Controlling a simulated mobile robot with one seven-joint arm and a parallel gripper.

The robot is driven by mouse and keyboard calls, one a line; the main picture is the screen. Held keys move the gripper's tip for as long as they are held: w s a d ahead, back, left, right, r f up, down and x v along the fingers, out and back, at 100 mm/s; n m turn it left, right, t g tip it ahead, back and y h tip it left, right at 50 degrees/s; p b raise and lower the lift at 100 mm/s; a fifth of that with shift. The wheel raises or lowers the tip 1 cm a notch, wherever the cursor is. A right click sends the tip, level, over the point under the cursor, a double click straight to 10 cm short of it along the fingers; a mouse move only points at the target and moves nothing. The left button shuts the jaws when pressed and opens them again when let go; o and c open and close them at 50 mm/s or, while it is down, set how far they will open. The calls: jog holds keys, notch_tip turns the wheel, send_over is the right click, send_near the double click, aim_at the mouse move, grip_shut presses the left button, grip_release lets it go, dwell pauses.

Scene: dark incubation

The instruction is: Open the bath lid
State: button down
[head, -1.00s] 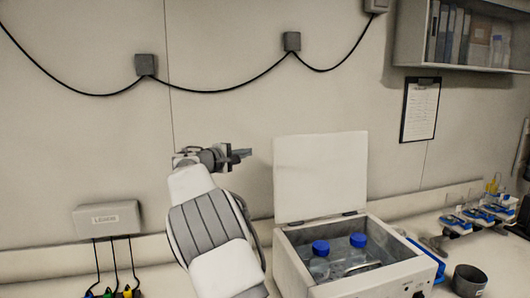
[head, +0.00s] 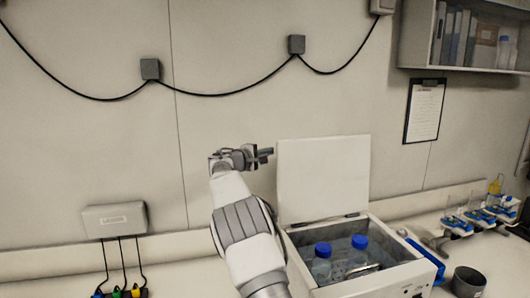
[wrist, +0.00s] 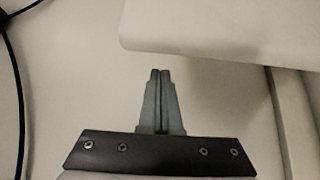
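The bath lid (head: 323,180) is a white panel standing upright at the back edge of the bath (head: 375,283), so the bath is open. In the wrist view the lid's pale corner (wrist: 220,25) fills the upper right. Two blue-capped bottles (head: 322,262) stand inside the bath. My gripper (head: 265,152) is raised just left of the lid's upper left corner, and the head view does not settle whether they touch. In the wrist view my gripper's fingers (wrist: 160,75) are together with nothing between them, below and left of the lid's corner.
Blue racks (head: 470,218) and a dark round cup (head: 468,281) are on the bench right of the bath. A wall box with coloured plugs (head: 114,219) is at left. A shelf (head: 465,68) hangs at upper right. The wall above my gripper has a looping cable.

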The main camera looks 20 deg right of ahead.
jog(key=shift+s+r, duration=0.15)
jog(key=shift+s, duration=1.2)
jog(key=shift+s+b, duration=0.1)
jog(key=shift+b, duration=0.3)
jog(key=s+m+b, duration=0.1)
jog(key=s+b, duration=0.1)
jog(key=b, duration=0.4)
jog(key=s+h+b, duration=0.1)
jog(key=s+b, duration=0.2)
jog(key=b, duration=0.3)
jog(key=s+m+t+b, duration=0.1)
jog(key=s+b, duration=0.1)
jog(key=b, duration=0.4)
jog(key=shift+s+a+f+m+h+b, duration=0.15)
jog(key=shift+a+f+m+h+b, duration=0.1)
jog(key=shift+m+h+b, duration=0.1)
jog(key=s+m+b, duration=0.1)
jog(key=s+b, duration=0.2)
jog(key=b, duration=0.3)
jog(key=s+m+h+b, duration=0.1)
jog(key=s+b, duration=0.2)
jog(key=b, duration=0.3)
jog(key=shift+a+f+h+b, duration=0.15)
jog(key=shift+a+h+b, duration=0.1)
jog(key=shift+b, duration=0.1)
jog(key=shift+t, duration=0.3)
